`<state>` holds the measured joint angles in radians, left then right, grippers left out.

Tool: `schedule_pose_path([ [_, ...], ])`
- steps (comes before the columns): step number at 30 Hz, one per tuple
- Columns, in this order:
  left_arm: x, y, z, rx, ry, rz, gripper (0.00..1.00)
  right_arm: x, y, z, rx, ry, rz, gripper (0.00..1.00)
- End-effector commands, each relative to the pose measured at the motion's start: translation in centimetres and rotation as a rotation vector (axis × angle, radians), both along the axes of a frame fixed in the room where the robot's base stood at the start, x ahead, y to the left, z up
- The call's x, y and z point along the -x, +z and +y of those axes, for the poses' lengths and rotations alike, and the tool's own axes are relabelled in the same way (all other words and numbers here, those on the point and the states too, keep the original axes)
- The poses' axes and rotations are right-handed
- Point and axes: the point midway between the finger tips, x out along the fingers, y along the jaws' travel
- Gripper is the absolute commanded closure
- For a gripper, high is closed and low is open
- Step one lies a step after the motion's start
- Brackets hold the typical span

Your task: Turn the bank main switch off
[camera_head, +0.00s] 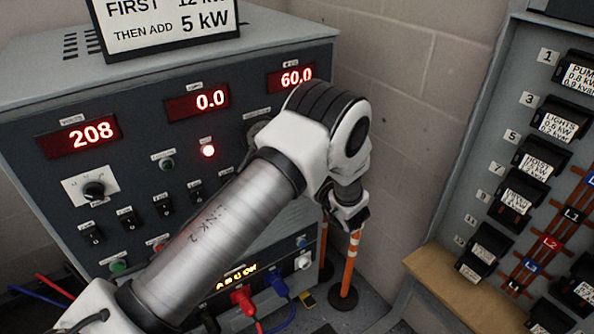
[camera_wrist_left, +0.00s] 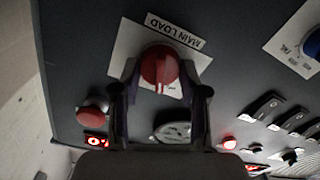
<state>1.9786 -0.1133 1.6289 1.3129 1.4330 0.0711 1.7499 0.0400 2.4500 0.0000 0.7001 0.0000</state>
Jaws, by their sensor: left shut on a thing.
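The main switch is a red round knob (camera_wrist_left: 160,64) on a white plate under a "MAIN LOAD" label (camera_wrist_left: 175,29) in the left wrist view. A pale line on the knob points toward the bottom of that picture. My left gripper (camera_wrist_left: 160,78) has one finger on each side of the knob and is shut on it. In the head view my left arm covers the knob and the gripper. The dark bank panel (camera_head: 130,190) shows displays reading 208, 0.0 and 60.0, and a lit red lamp (camera_head: 208,151). My right gripper is not in view.
Around the knob are a red button (camera_wrist_left: 92,111), a round dial (camera_wrist_left: 173,131) and several black switches (camera_wrist_left: 262,107). A breaker panel (camera_head: 523,185) stands at the right in the head view. An orange post (camera_head: 350,265) and plugged red and blue cables (camera_head: 275,285) are low down.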

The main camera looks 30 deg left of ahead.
Motion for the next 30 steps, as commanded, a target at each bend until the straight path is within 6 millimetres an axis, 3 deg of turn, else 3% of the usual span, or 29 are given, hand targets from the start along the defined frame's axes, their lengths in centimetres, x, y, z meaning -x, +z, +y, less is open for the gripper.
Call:
schedule_pose_path([
  [3,0.0,-0.3,0.0,0.037,0.0,-0.096,0.91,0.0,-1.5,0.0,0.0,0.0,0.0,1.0],
  [12,0.0,-0.2,0.0,0.117,-0.001,-0.286,0.91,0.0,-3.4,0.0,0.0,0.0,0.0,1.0],
  [30,0.0,0.1,0.0,0.156,-0.001,-0.379,0.91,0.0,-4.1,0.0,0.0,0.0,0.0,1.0],
])
